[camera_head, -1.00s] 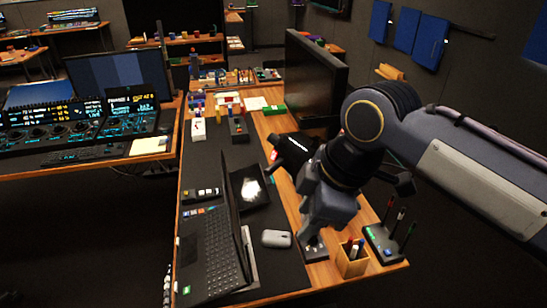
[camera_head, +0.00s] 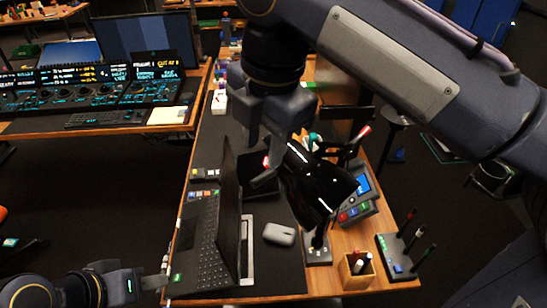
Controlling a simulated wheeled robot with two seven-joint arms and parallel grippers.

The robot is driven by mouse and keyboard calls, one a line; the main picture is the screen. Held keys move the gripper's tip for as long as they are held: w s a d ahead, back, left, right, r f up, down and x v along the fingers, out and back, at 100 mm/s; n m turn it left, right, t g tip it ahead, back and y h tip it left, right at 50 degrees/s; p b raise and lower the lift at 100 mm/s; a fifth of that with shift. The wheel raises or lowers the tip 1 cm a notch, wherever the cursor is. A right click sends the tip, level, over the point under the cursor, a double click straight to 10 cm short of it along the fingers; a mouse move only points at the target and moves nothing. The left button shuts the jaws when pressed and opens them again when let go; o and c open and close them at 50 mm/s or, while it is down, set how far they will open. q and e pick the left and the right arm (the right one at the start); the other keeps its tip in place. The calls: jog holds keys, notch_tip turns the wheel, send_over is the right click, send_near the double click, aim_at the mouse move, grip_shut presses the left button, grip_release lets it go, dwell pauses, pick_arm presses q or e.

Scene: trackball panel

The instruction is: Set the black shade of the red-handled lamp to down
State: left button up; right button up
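The lamp's glossy black shade (camera_head: 322,182) stands over the right part of the desk, tilted, with its wide end toward the lower right. A small red part (camera_head: 266,161), perhaps the lamp's handle, shows at the shade's left end. A dark base (camera_head: 318,250) is below the shade; the stem between them is mostly hidden. My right gripper (camera_head: 262,158) reaches down from above beside the red part. I cannot tell whether its fingers touch or hold it. My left gripper (camera_head: 164,272) is low at the left, by the desk's front left corner, apart from the lamp.
An open laptop (camera_head: 207,245), a white mouse (camera_head: 279,233) and a wooden pen cup (camera_head: 357,272) stand nearby. A button panel with a blue screen (camera_head: 358,200) is right of the shade. A black pen stand (camera_head: 397,257) is at the right edge.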

aim_at(260, 177)
jog(key=f, duration=0.6)
jog(key=shift+w+a+f, duration=0.25)
jog(key=shift+w+f, duration=0.05)
jog(key=shift+w, duration=0.05)
grip_shut()
